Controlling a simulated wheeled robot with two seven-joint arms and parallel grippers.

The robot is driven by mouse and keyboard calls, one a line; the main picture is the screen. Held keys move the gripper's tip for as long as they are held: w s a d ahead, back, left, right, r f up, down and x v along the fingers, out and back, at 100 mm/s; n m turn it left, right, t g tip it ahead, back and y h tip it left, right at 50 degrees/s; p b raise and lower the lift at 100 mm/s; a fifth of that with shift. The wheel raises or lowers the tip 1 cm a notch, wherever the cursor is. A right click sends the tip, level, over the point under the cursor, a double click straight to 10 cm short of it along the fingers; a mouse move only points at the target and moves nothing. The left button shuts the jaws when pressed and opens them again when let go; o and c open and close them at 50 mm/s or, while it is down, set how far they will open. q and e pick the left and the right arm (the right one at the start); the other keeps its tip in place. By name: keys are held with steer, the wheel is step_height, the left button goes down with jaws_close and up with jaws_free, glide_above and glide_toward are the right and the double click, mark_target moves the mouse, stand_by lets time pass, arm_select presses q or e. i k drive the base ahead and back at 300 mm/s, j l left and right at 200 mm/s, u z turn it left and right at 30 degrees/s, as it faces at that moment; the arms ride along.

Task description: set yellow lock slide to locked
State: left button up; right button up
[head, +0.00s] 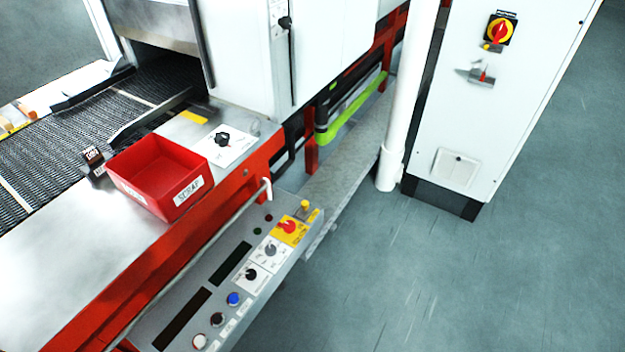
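A small yellow tab (490,48) sits just below the red-and-yellow rotary switch (499,31) on the white cabinet door at upper right. Another small yellow piece (305,206) stands at the top end of the control panel, beside a red knob on a yellow plate (289,228). I cannot tell for sure which of the two is the lock slide, nor its position; both are small in view. Neither of my grippers shows in the head view.
The white cabinet (500,110) has a handle (478,75) below the switch. A red scrap bin (160,175) sits on the machine's table by the mesh belt (40,150). A white vertical pipe (402,100) stands left of the cabinet. The grey floor (450,280) in front is clear.

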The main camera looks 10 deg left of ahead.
mark_target(305, 209)
steer(key=i+l+u, duration=0.4)
steer(key=l, duration=0.3)
steer(key=i+l+u, duration=0.2)
steer(key=i+l, duration=0.05)
steer(key=l, duration=0.1)
